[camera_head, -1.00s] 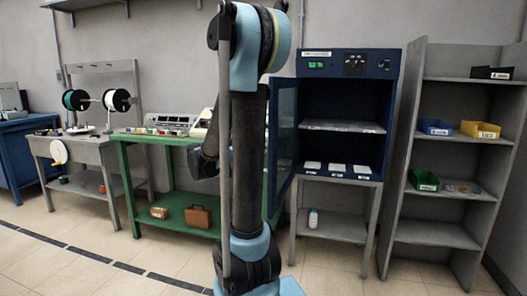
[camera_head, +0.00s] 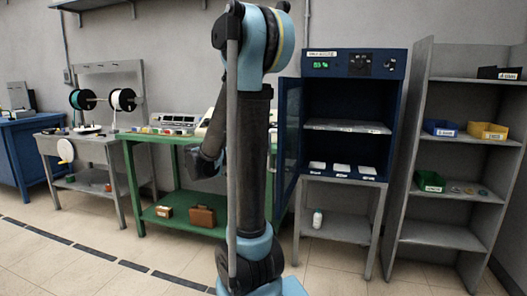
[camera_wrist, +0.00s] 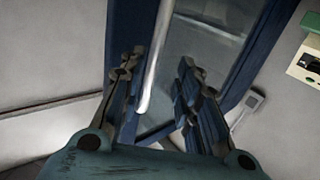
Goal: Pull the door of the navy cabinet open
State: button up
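The navy cabinet (camera_head: 393,106) stands right of my arm in the head view, on a grey stand. Its door (camera_head: 289,128), with a navy frame and glass pane, stands swung open at the cabinet's left side; my arm hides part of it. The inside with its shelf shows. In the wrist view, the door's frame (camera_wrist: 258,52) and a pale bar handle (camera_wrist: 156,58) are close up. My gripper (camera_wrist: 157,82) is open, its fingers apart, one on each side of the bar's lower end in the picture. Whether they touch it I cannot tell. The head view does not clearly show my gripper.
A green workbench (camera_head: 165,139) stands left of the cabinet, behind my arm. A grey shelf unit (camera_head: 440,236) with bins stands close at the right. A reel table (camera_head: 88,143) and a blue cabinet (camera_head: 22,150) stand farther left. Tiled floor in front is clear.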

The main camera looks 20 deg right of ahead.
jog(key=a, duration=0.9)
jog(key=shift+a, duration=0.2)
